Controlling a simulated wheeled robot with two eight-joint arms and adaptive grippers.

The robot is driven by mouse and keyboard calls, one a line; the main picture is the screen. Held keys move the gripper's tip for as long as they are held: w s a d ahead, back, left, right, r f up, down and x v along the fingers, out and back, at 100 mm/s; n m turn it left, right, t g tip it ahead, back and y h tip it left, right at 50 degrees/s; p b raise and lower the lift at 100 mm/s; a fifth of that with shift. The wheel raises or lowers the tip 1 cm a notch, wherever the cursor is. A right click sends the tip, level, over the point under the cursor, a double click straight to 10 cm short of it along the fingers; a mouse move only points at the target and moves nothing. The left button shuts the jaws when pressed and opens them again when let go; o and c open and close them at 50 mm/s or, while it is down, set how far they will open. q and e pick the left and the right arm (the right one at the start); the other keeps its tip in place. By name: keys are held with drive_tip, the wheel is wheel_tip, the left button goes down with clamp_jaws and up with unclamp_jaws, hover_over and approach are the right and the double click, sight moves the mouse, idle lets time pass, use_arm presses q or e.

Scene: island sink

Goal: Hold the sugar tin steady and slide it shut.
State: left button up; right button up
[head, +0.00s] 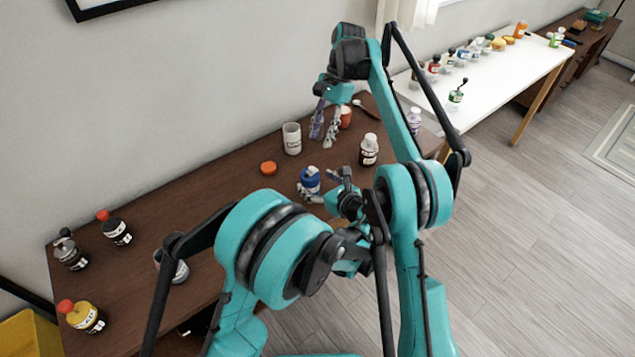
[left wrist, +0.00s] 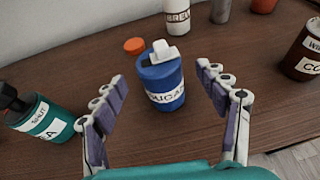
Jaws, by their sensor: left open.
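The sugar tin (head: 310,181) is blue and stands upright on the brown table. In the left wrist view the sugar tin (left wrist: 166,88) shows a white label reading "SUGAR" and a white slide piece (left wrist: 160,52) on its top, sitting off-centre. My left gripper (head: 320,187) is open, with its fingers on either side of the tin. In the left wrist view the fingers of my left gripper (left wrist: 170,98) are clearly apart from the tin, with gaps on both sides. My right gripper (head: 325,124) points down farther back, its fingers spread and nothing seen between them.
A white canister (head: 292,138), an orange lid (head: 268,168), a dark brown bottle (head: 369,150) and a small orange pot (head: 345,117) stand around the tin. In the left wrist view a teal jar (left wrist: 42,118) is at left.

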sight(304, 174)
use_arm(q)
drive_tip(key=x, duration=0.7)
drive_tip(key=shift+w+a+f, duration=0.2)
drive_tip(key=shift+w, duration=0.1)
drive_tip(key=c, duration=1.4)
drive_tip(key=shift+c, duration=0.3)
drive_tip(key=shift+c, duration=0.2)
drive_tip(key=shift+c, duration=0.2)
